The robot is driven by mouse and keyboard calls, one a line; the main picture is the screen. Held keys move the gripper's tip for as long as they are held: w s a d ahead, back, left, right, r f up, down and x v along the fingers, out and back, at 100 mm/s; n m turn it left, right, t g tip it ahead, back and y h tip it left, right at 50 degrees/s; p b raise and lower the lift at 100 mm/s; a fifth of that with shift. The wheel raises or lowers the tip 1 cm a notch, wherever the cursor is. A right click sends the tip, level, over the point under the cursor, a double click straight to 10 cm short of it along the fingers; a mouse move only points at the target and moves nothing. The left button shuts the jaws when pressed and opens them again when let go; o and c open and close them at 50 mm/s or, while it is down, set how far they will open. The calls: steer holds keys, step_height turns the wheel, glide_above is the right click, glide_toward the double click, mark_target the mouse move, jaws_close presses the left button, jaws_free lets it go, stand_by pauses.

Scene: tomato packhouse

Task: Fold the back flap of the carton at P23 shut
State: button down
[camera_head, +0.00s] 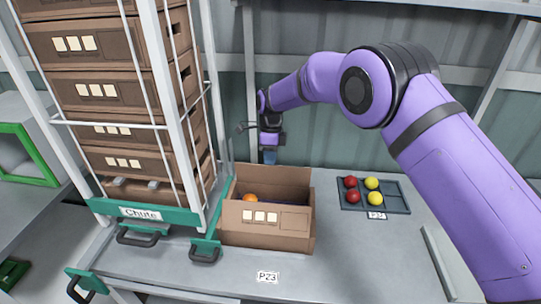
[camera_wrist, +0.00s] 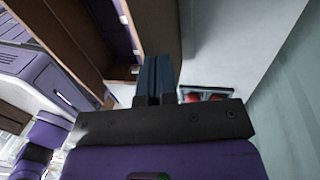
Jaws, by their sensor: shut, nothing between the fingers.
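The brown carton (camera_head: 265,237) stands on the bench behind the P23 label (camera_head: 268,277), open at the top. Its back flap (camera_head: 275,180) stands up along the far side. An orange round item (camera_head: 250,197) shows inside at the left; the rest of the inside is mostly hidden. My gripper (camera_head: 270,157) points down just behind and above the back flap, its fingers shut and empty. In the wrist view the shut fingers (camera_wrist: 155,78) lie beside a brown carton panel (camera_wrist: 157,30); I cannot tell whether they touch it.
A rack of stacked brown cartons (camera_head: 110,90), marked Chute, stands close on the left. A dark tray (camera_head: 400,200) with red and yellow tomatoes sits to the right at P24. A wall is behind the bench. Bare bench lies between carton and tray.

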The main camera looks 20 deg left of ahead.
mark_target(267, 172)
steer(key=s+t, duration=0.2)
steer(key=s+d+t+y, duration=0.1)
steer(key=t, duration=0.1)
steer(key=s+t, duration=0.2)
steer(key=shift+s+d+f, duration=0.15)
steer(key=shift+s+f, duration=0.15)
steer(key=shift+f, duration=0.1)
steer(key=shift+s+d+f, duration=0.25)
steer(key=shift+s+f, duration=0.6)
steer(key=shift+s, duration=0.1)
steer(key=shift+s+d+f, duration=0.2)
steer(key=shift+s+f, duration=0.65)
steer(key=shift+s, duration=0.05)
steer(key=shift+w+f, duration=0.1)
steer(key=shift+w+a+f, duration=0.15)
steer(key=shift+w+f, duration=0.05)
steer(key=shift+w, duration=0.4)
